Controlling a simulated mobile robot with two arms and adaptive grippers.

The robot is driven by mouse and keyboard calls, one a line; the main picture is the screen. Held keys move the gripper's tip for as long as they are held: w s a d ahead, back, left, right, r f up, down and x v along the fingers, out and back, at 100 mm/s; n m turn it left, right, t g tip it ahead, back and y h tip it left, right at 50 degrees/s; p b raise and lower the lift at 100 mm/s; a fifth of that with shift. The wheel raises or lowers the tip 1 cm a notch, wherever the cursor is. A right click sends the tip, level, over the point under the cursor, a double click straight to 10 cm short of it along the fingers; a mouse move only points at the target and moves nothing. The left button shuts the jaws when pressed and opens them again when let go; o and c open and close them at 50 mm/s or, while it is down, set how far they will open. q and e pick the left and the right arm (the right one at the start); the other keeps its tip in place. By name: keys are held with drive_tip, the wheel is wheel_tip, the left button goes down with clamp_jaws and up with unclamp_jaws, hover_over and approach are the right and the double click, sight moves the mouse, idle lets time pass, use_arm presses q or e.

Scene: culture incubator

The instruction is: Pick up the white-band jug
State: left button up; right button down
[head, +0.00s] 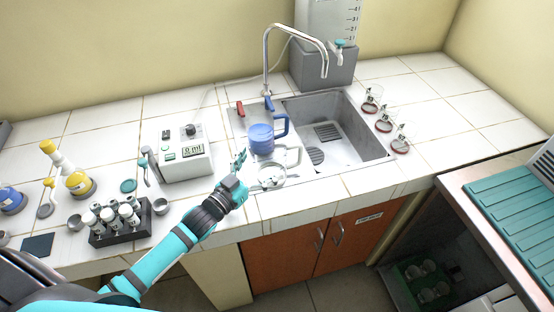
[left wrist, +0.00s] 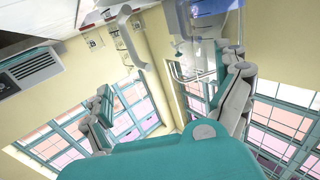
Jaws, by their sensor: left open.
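A clear jug with a pale band (head: 271,178) and a clear handle stands at the sink's front left edge; it looks like the white-band jug. A blue jug (head: 261,140) with a blue handle stands just behind it. My left gripper (head: 240,161) is close to the left of the clear jug, fingers pointing up and away in the head view. I cannot tell whether it touches the jug. In the left wrist view the two fingers (left wrist: 168,98) are spread apart with nothing between them. A translucent bluish object (left wrist: 205,22) shows beyond the right finger. My right gripper is not in view.
The sink (head: 345,150) with its tall tap (head: 296,30) lies right of the jugs. A white meter (head: 185,155) stands left, and a vial rack (head: 120,228) lies front left.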

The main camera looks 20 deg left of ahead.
sight(280, 144)
use_arm(q)
drive_tip(key=shift+w, duration=0.2)
drive_tip(key=shift+w+d+r, duration=0.1)
drive_tip(key=shift+w+r, duration=0.1)
drive_tip(key=shift+w, duration=0.1)
drive_tip(key=p+x, duration=0.1)
drive_tip(key=x, duration=0.2)
drive_tip(key=shift+w+d+r+p, duration=0.1)
drive_tip(key=shift+w+r+p, duration=0.05)
drive_tip(key=shift+w+p, duration=0.25)
drive_tip(key=shift+w+d, duration=0.2)
drive_tip(key=shift+w, duration=0.2)
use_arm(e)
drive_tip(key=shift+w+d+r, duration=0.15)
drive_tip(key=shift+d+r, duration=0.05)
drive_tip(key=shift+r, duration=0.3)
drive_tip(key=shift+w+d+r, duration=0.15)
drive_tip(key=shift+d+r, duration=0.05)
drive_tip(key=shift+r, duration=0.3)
use_arm(q)
drive_tip(key=shift+s, duration=0.1)
drive_tip(key=shift+c, duration=0.9)
drive_tip(key=c, duration=0.9)
drive_tip(key=shift+c, duration=0.2)
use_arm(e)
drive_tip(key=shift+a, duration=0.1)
